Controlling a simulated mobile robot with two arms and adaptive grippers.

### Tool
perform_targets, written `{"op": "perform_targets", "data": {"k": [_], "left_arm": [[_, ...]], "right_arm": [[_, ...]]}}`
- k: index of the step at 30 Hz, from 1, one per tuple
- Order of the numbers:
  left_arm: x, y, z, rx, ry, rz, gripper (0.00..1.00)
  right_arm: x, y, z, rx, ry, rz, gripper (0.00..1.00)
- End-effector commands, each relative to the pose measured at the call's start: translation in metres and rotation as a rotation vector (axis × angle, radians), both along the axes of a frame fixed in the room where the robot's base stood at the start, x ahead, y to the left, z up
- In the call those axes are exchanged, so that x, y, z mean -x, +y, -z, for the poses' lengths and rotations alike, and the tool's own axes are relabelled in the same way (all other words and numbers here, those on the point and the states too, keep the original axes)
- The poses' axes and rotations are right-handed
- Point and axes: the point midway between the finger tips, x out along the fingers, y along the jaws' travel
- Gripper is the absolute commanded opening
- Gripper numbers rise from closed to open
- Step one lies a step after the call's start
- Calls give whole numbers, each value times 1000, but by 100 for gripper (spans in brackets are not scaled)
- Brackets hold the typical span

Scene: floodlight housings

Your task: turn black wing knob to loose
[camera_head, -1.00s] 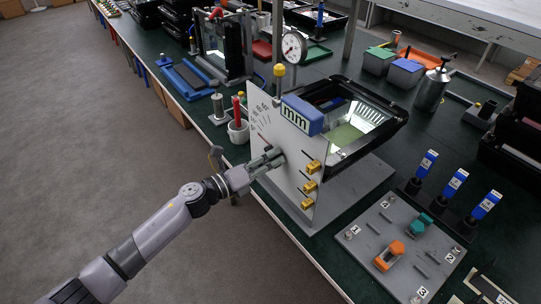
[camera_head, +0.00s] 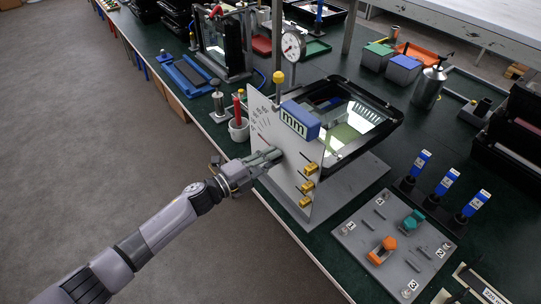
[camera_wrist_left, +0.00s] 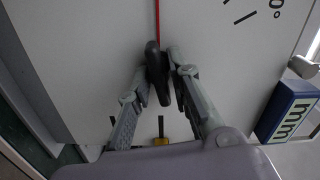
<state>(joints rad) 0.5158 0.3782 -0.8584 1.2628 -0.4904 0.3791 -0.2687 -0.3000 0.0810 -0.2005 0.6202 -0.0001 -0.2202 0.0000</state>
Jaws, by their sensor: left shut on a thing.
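The black wing knob (camera_wrist_left: 154,72) is on the white panel, between the fingers of my left gripper (camera_wrist_left: 158,85) in the left wrist view. The fingers are shut on it from both sides. A red line (camera_wrist_left: 157,22) on the panel runs up from the knob in the left wrist view, with black scale marks at the upper right. My right gripper does not show.
Yellow clamps (camera_head: 308,185) stick out of the panel just right of my gripper. A blue "mm" display (camera_head: 299,121) sits at the panel's top edge. A grey board (camera_head: 393,245) with orange and teal knobs lies at the right. Open floor lies left of the table.

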Motion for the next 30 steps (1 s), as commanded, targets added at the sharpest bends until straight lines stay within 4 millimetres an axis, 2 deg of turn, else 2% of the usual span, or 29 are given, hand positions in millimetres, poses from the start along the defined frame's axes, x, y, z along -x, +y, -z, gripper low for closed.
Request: {"op": "perform_targets", "data": {"k": [13, 30], "left_arm": [[0, 1, -1, 165, 230, -2, 0], [0, 1, 0, 203, 283, -2, 0]], "right_arm": [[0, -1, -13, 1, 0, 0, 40], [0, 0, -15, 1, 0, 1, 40]]}}
